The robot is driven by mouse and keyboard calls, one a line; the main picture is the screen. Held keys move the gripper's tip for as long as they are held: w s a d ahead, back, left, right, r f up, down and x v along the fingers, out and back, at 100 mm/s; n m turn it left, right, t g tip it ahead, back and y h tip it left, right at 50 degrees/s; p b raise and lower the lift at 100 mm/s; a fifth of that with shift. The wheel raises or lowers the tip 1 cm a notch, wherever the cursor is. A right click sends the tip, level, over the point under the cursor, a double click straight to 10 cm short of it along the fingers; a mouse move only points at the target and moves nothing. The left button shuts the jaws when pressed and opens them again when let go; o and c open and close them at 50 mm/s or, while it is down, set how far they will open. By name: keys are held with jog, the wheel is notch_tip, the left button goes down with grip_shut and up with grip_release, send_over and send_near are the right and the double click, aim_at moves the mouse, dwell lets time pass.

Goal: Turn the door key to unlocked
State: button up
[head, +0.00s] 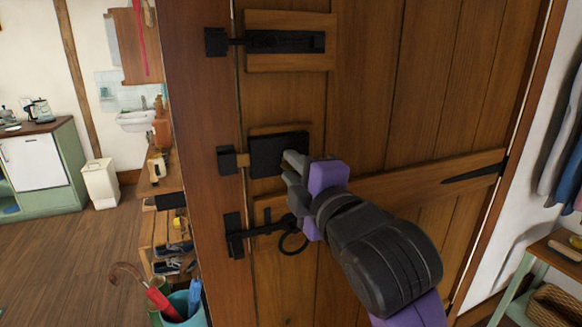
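A brown wooden plank door (365,110) fills the middle of the head view. A black lock case (265,158) is mounted near its left edge, with a black keeper (227,159) on the frame beside it. My gripper (291,160) is at the right part of the lock case, its fingertips in front of it. The fingers hide that part of the lock, and no key can be made out. I cannot tell whether the fingers are closed on anything or touch the lock.
A black bolt (285,41) is above the lock, and a black latch with a ring handle (292,241) is below it, close under my gripper. Shelves with tools (172,250) and an umbrella bucket (180,308) stand left. A side table (545,255) stands right.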

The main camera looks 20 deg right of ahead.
jog(key=shift+w, duration=0.6)
grip_shut()
